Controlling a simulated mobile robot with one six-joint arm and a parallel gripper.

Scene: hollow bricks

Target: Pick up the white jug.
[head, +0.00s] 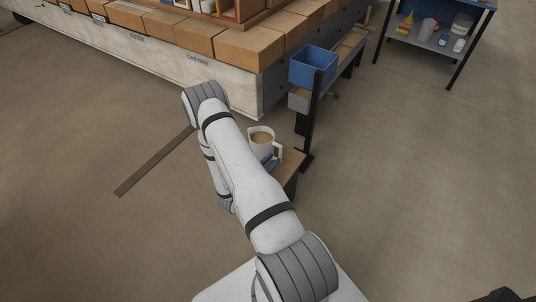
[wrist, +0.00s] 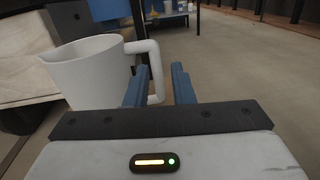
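The white jug (head: 257,148) stands upright on a small wooden stand, partly behind my arm in the head view; its inside looks tan. Its handle is on the right. In the wrist view the jug (wrist: 92,75) fills the left side, with its spout to the left. My gripper (wrist: 158,82) is open, its two blue fingers apart. The jug's handle (wrist: 155,72) shows in the gap between the fingers; I cannot tell whether either finger touches it. In the head view my gripper (head: 270,162) is low at the jug's front, mostly hidden by my arm.
The wooden stand (head: 293,160) has a small top. A black post with a blue bin (head: 313,66) rises just behind it. A long kiln-car base (head: 180,62) carrying bricks (head: 245,45) lies at the back left. A blue shelf unit (head: 432,38) stands at the back right. Right floor is clear.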

